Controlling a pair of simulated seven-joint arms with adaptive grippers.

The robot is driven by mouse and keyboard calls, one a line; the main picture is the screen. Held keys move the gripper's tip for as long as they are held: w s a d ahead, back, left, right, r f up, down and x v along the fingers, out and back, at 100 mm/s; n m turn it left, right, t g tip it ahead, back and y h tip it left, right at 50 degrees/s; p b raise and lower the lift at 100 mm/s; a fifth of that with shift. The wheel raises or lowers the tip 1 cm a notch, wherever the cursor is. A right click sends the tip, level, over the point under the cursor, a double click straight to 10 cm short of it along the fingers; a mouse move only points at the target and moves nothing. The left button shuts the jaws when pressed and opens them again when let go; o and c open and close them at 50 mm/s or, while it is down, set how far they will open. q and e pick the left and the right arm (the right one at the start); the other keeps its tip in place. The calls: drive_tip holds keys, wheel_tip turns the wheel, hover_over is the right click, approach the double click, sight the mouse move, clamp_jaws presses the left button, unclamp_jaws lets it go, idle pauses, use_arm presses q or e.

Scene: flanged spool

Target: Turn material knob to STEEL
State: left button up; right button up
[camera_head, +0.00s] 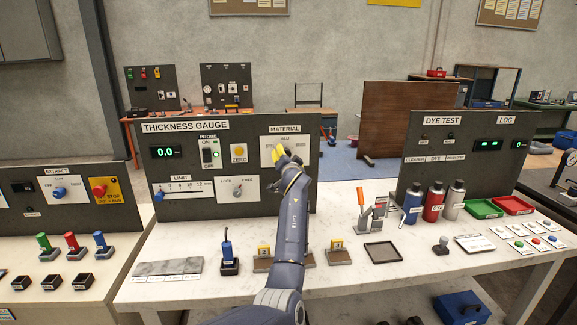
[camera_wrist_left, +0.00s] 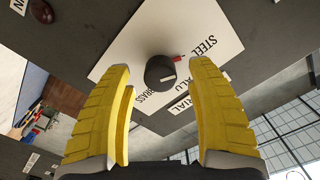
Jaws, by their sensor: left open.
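The material knob (camera_wrist_left: 159,72) is a dark round knob on a white plate (camera_wrist_left: 125,55) marked STEEL, ALU and BRASS. In the left wrist view its white line lies on the side towards ALU, and a small red mark (camera_wrist_left: 178,58) shows at its edge towards STEEL. The plate also shows in the head view (camera_head: 267,158), where my gripper hides the knob. My left gripper (camera_head: 284,153) is open in front of the plate. In the wrist view its yellow fingers (camera_wrist_left: 160,110) stand apart, one on each side of the knob; I see no contact. My right gripper is not in view.
Below, a blue-handled tool (camera_head: 228,248) and small yellow-marked blocks (camera_head: 336,252) stand on the white table near my left arm.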

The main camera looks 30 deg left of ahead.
use_arm(q)
drive_tip(key=v, duration=0.9)
drive_tip(key=shift+s, duration=0.2)
drive_tip(key=shift+d, duration=0.15)
drive_tip(key=shift+d, duration=0.1)
